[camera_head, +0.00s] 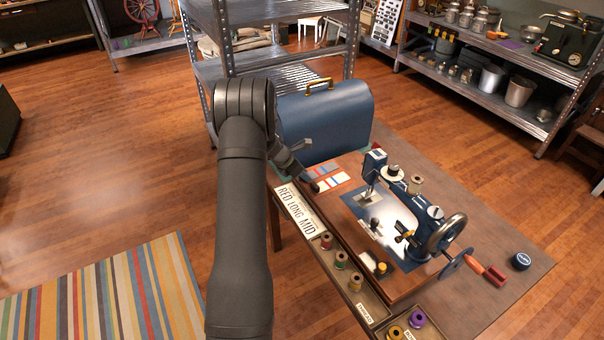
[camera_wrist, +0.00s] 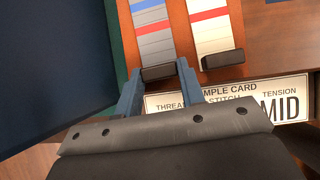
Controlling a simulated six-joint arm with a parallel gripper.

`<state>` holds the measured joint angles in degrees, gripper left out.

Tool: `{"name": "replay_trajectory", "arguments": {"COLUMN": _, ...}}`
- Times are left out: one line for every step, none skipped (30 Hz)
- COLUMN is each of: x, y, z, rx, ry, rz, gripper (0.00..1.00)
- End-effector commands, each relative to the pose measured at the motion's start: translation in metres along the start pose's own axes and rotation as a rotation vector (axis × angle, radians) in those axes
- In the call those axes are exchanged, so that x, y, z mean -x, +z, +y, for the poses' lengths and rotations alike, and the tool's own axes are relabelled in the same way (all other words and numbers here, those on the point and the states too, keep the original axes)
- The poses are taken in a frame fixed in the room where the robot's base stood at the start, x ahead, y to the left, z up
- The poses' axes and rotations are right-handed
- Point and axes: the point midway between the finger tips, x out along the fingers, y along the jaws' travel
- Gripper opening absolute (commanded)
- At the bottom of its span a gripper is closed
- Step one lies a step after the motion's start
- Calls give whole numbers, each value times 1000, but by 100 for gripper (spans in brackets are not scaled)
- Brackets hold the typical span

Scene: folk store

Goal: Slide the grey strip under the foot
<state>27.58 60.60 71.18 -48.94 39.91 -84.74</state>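The grey strip (camera_wrist: 157,42), with blue and red bands, lies flat on the wooden base in the wrist view. A dark grip block (camera_wrist: 158,73) is at its near end. My gripper (camera_wrist: 160,69) is open, its blue fingers on either side of that block; I cannot tell whether they touch it. In the head view my gripper (camera_head: 312,186) is low at the base's left end, by the strips. The blue sewing machine (camera_head: 408,192) stands to its right, its foot (camera_head: 368,193) above a pale lit plate; the gap under the foot is too small to make out.
A cream strip (camera_wrist: 212,40) with a red band and dark block lies right of the grey one. A sample card (camera_head: 296,208) and a thread tray (camera_head: 340,262) line the front edge. A blue machine cover (camera_head: 325,120) stands behind. The handwheel (camera_head: 446,233) is at right.

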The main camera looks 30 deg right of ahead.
Motion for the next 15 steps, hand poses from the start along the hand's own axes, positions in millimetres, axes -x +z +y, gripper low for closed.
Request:
{"name": "replay_trajectory", "arguments": {"x": 0, "y": 0, "z": 0, "rx": 0, "ry": 0, "rz": 0, "gripper": 21}}
{"name": "replay_trajectory", "arguments": {"x": 0, "y": 0, "z": 0, "rx": 0, "ry": 0, "rz": 0, "gripper": 21}}
{"name": "replay_trajectory", "arguments": {"x": 0, "y": 0, "z": 0, "rx": 0, "ry": 0, "rz": 0, "gripper": 21}}
{"name": "replay_trajectory", "arguments": {"x": 0, "y": 0, "z": 0, "rx": 0, "ry": 0, "rz": 0, "gripper": 21}}
{"name": "replay_trajectory", "arguments": {"x": 0, "y": 0, "z": 0, "rx": 0, "ry": 0, "rz": 0, "gripper": 21}}
{"name": "replay_trajectory", "arguments": {"x": 0, "y": 0, "z": 0, "rx": 0, "ry": 0, "rz": 0, "gripper": 21}}
{"name": "replay_trajectory", "arguments": {"x": 0, "y": 0, "z": 0, "rx": 0, "ry": 0, "rz": 0, "gripper": 21}}
{"name": "replay_trajectory", "arguments": {"x": 0, "y": 0, "z": 0, "rx": 0, "ry": 0, "rz": 0, "gripper": 21}}
{"name": "replay_trajectory", "arguments": {"x": 0, "y": 0, "z": 0, "rx": 0, "ry": 0, "rz": 0, "gripper": 21}}
{"name": "replay_trajectory", "arguments": {"x": 1, "y": 0, "z": 0, "rx": 0, "ry": 0, "rz": 0, "gripper": 21}}
{"name": "replay_trajectory", "arguments": {"x": 1, "y": 1, "z": 0, "rx": 0, "ry": 0, "rz": 0, "gripper": 21}}
{"name": "replay_trajectory", "arguments": {"x": 2, "y": 1, "z": 0, "rx": 0, "ry": 0, "rz": -1, "gripper": 21}}
{"name": "replay_trajectory", "arguments": {"x": 3, "y": 2, "z": 0, "rx": 0, "ry": 1, "rz": -1, "gripper": 21}}
{"name": "replay_trajectory", "arguments": {"x": 4, "y": 3, "z": 0, "rx": 0, "ry": 1, "rz": -1, "gripper": 21}}
{"name": "replay_trajectory", "arguments": {"x": 6, "y": 4, "z": 0, "rx": 0, "ry": 1, "rz": -1, "gripper": 21}}
